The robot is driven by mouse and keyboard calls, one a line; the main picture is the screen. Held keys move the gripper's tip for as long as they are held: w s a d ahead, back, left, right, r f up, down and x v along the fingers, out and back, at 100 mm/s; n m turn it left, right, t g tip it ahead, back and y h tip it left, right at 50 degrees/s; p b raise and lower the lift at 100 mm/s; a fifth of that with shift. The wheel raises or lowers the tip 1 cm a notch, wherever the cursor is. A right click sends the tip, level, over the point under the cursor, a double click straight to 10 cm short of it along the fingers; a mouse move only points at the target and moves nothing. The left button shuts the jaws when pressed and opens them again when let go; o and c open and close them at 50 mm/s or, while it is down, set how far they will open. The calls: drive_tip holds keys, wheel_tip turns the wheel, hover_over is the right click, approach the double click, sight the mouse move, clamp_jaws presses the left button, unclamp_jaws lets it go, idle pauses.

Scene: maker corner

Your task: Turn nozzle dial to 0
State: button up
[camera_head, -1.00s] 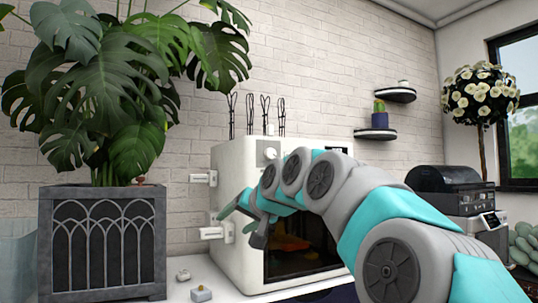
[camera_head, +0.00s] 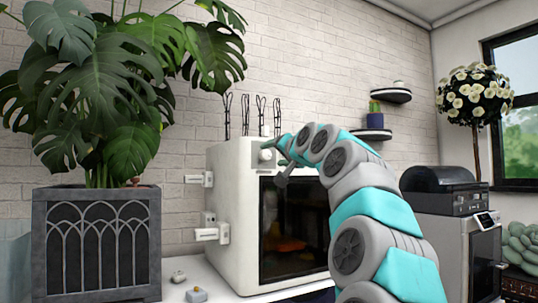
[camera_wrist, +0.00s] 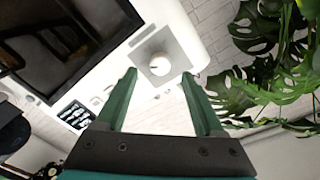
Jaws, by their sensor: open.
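A white box-shaped machine (camera_head: 228,250) with a dark glass door stands on the white table. A round white dial (camera_wrist: 160,64) on a square grey plate sits on its upper front, seen near the middle of the wrist view. In the head view the dial (camera_head: 265,156) is at the machine's top left front, close to my fingers. My gripper (camera_wrist: 159,73) is open, with one green finger on either side of the dial in the wrist view. I cannot tell whether the fingers touch it. No number or pointer on the dial is readable.
A large potted monstera (camera_head: 98,240) stands left of the machine. White brackets (camera_head: 212,234) stick out of the machine's left side. Black wire loops (camera_head: 245,115) rise above its top. Small grey pieces (camera_head: 196,295) lie on the table. Another appliance (camera_head: 455,240) stands to the right.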

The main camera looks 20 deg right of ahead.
sight(267, 155)
drive_tip(key=shift+w, duration=1.05)
drive_tip(key=shift+w+r+p, duration=0.15)
drive_tip(key=shift+w+p, duration=0.25)
drive_tip(key=shift+w, duration=0.65)
clamp_jaws()
